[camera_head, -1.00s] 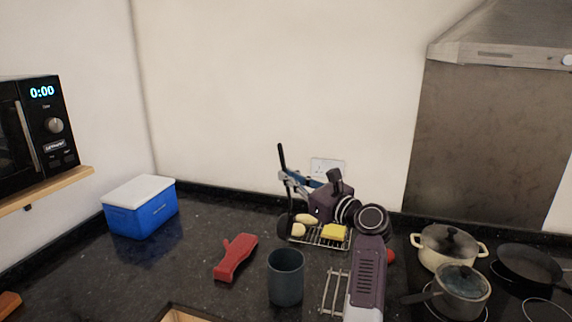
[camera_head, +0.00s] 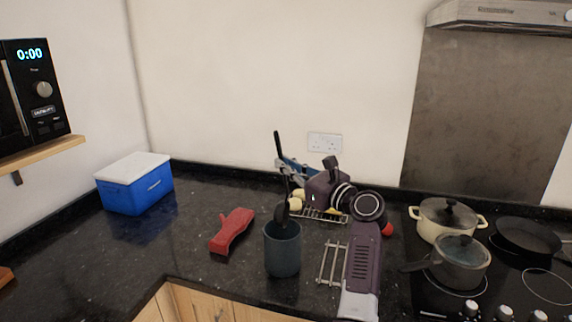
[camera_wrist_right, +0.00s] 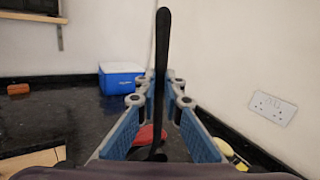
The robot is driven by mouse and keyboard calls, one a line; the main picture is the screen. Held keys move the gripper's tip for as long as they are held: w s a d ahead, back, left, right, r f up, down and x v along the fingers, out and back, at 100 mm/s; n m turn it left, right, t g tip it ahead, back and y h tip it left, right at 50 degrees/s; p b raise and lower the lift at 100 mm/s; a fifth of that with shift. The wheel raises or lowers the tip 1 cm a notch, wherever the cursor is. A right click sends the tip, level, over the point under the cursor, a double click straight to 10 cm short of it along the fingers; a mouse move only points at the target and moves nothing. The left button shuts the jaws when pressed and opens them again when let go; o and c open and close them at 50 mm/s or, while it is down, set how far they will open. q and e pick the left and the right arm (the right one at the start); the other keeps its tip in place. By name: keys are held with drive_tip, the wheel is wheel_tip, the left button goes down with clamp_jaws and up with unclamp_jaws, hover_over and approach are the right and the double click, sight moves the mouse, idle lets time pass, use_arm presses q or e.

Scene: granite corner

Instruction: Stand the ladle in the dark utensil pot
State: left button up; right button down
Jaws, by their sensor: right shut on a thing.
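The black ladle is upright in my right gripper (camera_head: 286,170), its handle (camera_head: 278,146) up and its bowl (camera_head: 281,213) down. The dark grey utensil pot (camera_head: 282,252) stands on the counter. In the head view the bowl overlaps the pot's back rim; I cannot tell if it is above or behind the opening. In the right wrist view the ladle handle (camera_wrist_right: 162,45) rises between the blue-padded fingers of my right gripper (camera_wrist_right: 163,88), which are shut on it. The pot is not visible there. My left gripper is not in view.
A red object (camera_head: 232,231) lies left of the pot. A wire rack (camera_head: 318,215) with food is behind it, and a metal trivet (camera_head: 331,263) is to its right. A blue cooler (camera_head: 137,188) stands back left. Pans (camera_head: 447,219) are on the hob.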

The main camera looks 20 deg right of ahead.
wheel_tip(320, 180, down, 9)
drive_tip(key=b, duration=0.3)
drive_tip(key=shift+b, duration=0.4)
drive_tip(key=shift+f, duration=0.1)
idle(0.4)
drive_tip(key=c, duration=2)
unclamp_jaws()
drive_tip(key=v, duration=1.2)
drive_tip(key=shift+f, duration=0.1)
